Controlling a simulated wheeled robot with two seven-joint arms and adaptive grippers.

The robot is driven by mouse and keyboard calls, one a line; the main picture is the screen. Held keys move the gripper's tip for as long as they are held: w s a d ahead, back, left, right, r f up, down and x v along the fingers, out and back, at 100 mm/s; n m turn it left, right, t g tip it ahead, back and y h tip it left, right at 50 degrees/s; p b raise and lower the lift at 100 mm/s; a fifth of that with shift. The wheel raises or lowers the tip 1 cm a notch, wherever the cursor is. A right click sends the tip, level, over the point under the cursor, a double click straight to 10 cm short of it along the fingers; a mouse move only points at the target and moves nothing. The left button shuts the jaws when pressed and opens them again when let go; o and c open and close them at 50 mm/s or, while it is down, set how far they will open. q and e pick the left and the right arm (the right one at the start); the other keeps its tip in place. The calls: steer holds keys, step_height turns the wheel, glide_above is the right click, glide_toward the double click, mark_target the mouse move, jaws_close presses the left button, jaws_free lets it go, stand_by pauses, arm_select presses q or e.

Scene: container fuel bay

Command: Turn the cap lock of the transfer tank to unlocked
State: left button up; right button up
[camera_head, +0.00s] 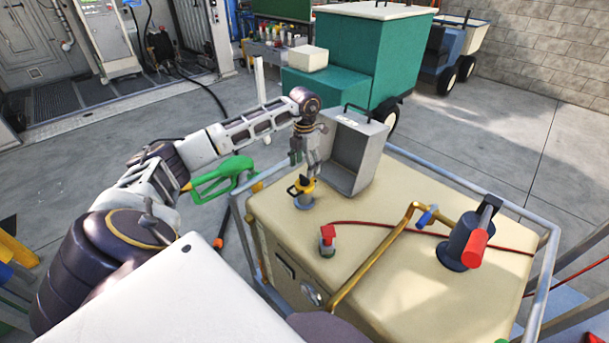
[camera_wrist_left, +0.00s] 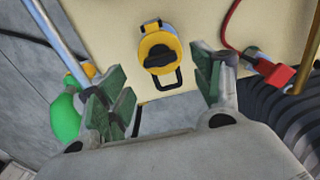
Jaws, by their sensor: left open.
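The transfer tank (camera_head: 390,232) is a cream box with a grey rail around it. Its yellow filler cap (camera_head: 305,187) with a dark lock lever sits on a grey neck at the tank's back left corner. My left gripper (camera_head: 308,168) is just above the cap, pointing down. In the left wrist view the yellow cap (camera_wrist_left: 160,50) lies beyond and between the open fingers of the left gripper (camera_wrist_left: 160,92), with a black loop hanging from it. The fingers appear apart from the cap. My right gripper is not in view.
A grey open box (camera_head: 352,150) stands close behind the cap. A green fuel nozzle (camera_head: 222,178) hangs at the tank's left side. A red clamp (camera_head: 327,240), a brass pipe (camera_head: 375,262) and a dark pump with a red handle (camera_head: 474,247) are on the tank top.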

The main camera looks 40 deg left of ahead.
mark_target(304, 177)
arm_select(q)
step_height(304, 177, down, 3)
steer(key=shift+f, duration=0.85)
steer(key=shift+c, duration=0.2)
steer(key=c, duration=1)
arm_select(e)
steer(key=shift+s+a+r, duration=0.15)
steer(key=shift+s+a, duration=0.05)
